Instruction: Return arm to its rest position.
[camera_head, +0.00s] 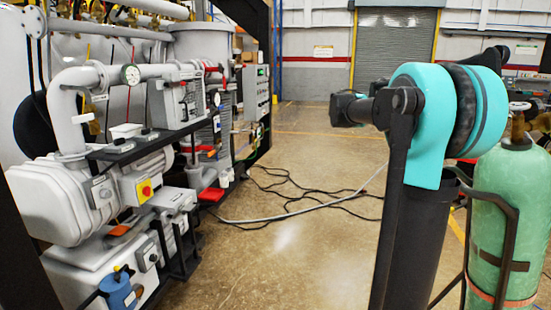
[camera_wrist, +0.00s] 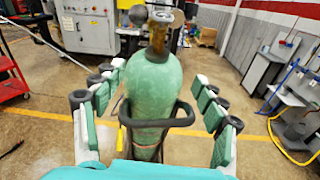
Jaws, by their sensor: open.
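My gripper (camera_wrist: 159,72) is open in the wrist view. Its two fingers with green pads stand wide apart at left and right, with nothing held between them. A green gas cylinder (camera_wrist: 152,95) with a brass valve shows behind the gap, in a dark frame. I cannot tell how far it is from the fingers. In the head view my arm (camera_head: 425,130), teal and black, rises at the right and reaches back. The gripper itself is not clear there.
The green cylinder (camera_head: 505,220) stands close right of my arm in the head view. Grey pump machinery (camera_head: 75,195) fills the left. Black cables (camera_head: 300,190) lie on the floor, which is otherwise open in the middle. A red cart (camera_wrist: 12,75) and a workbench (camera_wrist: 262,72) show in the wrist view.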

